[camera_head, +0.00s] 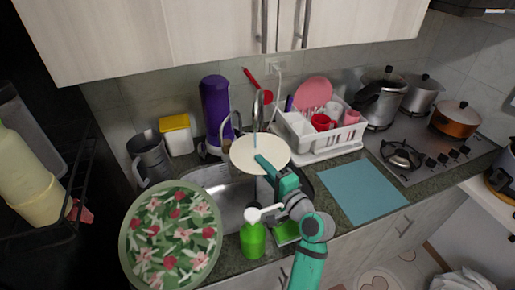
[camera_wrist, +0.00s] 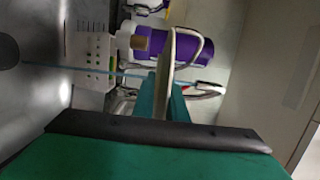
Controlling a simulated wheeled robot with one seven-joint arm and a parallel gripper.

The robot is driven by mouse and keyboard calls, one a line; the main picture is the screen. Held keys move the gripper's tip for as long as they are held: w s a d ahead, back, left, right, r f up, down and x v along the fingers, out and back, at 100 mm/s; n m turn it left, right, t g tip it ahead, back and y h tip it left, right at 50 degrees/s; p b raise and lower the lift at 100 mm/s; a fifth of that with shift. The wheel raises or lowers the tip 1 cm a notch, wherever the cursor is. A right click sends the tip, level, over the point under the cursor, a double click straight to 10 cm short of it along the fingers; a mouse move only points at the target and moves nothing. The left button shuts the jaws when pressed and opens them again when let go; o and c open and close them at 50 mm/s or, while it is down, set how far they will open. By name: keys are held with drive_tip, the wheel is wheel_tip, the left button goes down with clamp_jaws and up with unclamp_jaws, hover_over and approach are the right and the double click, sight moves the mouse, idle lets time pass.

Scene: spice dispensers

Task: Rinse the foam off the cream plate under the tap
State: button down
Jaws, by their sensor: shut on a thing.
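The cream plate (camera_head: 248,150) is held over the sink (camera_head: 232,207), in front of the tap (camera_head: 259,102), its round face showing in the head view. My gripper (camera_head: 264,163) is shut on its near edge. In the wrist view the plate (camera_wrist: 182,48) stands edge-on between my fingers (camera_wrist: 168,95). A thin bluish line like running water (camera_wrist: 75,70) shows beyond the fingers, near the curved metal tap (camera_wrist: 205,88). Whether it meets the plate I cannot tell. I make out no clear foam on the visible face.
A green soap bottle (camera_head: 253,240) stands at the sink's front edge. A white dish rack (camera_head: 347,141) with pink and red dishes is right of the tap. A purple-bodied appliance (camera_head: 215,105) stands behind left. A blue mat (camera_head: 362,190) lies bare at right.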

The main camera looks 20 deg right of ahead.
drive_tip(key=shift+s, duration=2.55)
drive_tip(key=s+r, duration=0.4)
drive_tip(key=s, duration=0.1)
idle(0.6)
